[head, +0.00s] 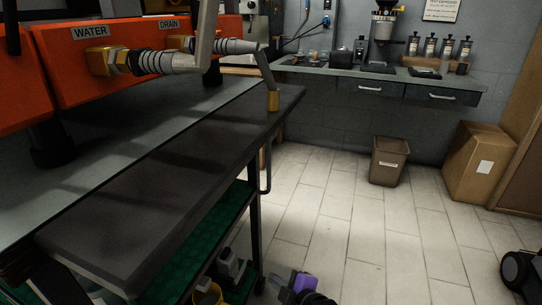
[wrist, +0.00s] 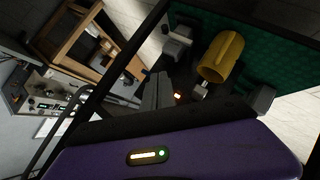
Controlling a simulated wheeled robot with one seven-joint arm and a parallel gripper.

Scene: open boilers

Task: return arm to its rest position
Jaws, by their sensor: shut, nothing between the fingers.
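My gripper (wrist: 158,78) shows in the wrist view with its grey fingers together and nothing between them. Its purple body (wrist: 200,150), with a small lit display, fills the bottom of that view. In the head view, a purple and black part of my arm (head: 300,286) shows at the bottom edge, low and to the right of the cart. The rest of my arm is out of view. I see no contact between the gripper and anything else.
A bin (head: 388,160) and cardboard box (head: 478,160) stand by the wall. The tiled floor between is clear.

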